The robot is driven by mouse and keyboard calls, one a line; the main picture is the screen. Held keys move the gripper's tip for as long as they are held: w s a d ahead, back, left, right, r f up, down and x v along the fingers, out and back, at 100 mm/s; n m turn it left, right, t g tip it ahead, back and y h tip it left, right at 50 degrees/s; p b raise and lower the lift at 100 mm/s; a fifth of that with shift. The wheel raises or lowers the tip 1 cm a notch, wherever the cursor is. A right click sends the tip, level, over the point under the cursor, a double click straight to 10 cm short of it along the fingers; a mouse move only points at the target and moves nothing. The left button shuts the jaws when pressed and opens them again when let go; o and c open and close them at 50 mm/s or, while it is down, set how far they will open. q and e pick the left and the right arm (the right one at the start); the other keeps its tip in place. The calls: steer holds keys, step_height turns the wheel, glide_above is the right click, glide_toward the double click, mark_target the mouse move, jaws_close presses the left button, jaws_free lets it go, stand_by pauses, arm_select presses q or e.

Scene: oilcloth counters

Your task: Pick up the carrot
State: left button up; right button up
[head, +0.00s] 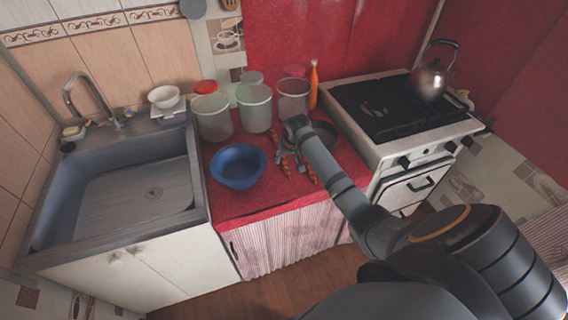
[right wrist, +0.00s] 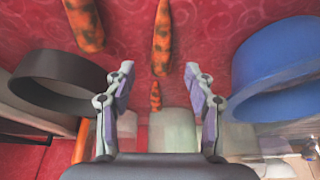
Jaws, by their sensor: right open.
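Orange carrots with dark patches lie on the red counter. In the head view one carrot (head: 285,167) is just below my right gripper (head: 289,158) and another (head: 312,175) is to its right. In the right wrist view my right gripper (right wrist: 160,72) is open and empty. One carrot (right wrist: 162,40) lies along the middle, its tip between the spread fingertips. A smaller orange piece (right wrist: 155,97) shows between the fingers. Another carrot (right wrist: 84,24) lies to the upper left. The gripper and arm partly hide the carrots in the head view. My left gripper is not in view.
A blue bowl (head: 238,167) stands left of the carrots and a dark round pan (head: 326,131) behind right. Several canisters (head: 254,110) and an orange bottle (head: 313,87) stand at the back. The sink (head: 130,195) is left, the stove (head: 400,110) right.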

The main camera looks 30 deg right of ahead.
mark_target(284, 162)
steer(key=x, duration=0.4)
steer(key=shift+w+f, duration=0.15)
steer(key=shift+f, duration=0.1)
steer(key=shift+r, duration=0.1)
steer(key=shift+c, duration=1.1)
jaws_close()
